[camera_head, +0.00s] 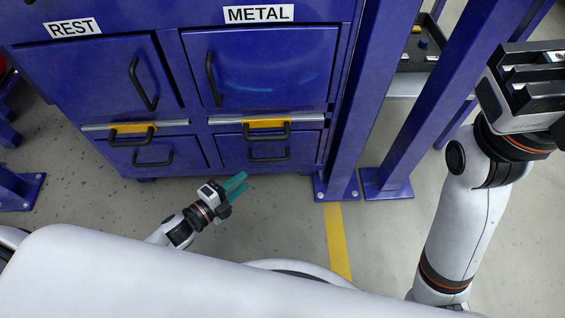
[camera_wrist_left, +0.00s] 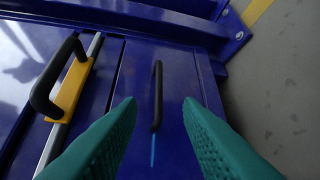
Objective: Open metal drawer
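Under the METAL label (camera_head: 259,14) the blue cabinet has an upper door, a rail with a yellow latch, and a lower drawer front (camera_head: 233,150) with a black bar handle (camera_head: 268,158). The drawer looks closed. My left gripper (camera_head: 240,184) has teal fingers and is open and empty, low in front of the cabinet. In the left wrist view the lower handle (camera_wrist_left: 157,97) appears between the spread fingertips (camera_wrist_left: 158,104), apart from them. My right gripper (camera_head: 525,85) is raised at the upper right, away from the cabinet; its finger gap is unclear.
The yellow latch (camera_head: 264,123) with its black handle sits just above the lower drawer. The REST column (camera_head: 72,28) has a similar layout at left. Blue posts (camera_head: 362,95) stand right of the cabinet. The floor in front is clear, with a yellow line (camera_head: 336,240).

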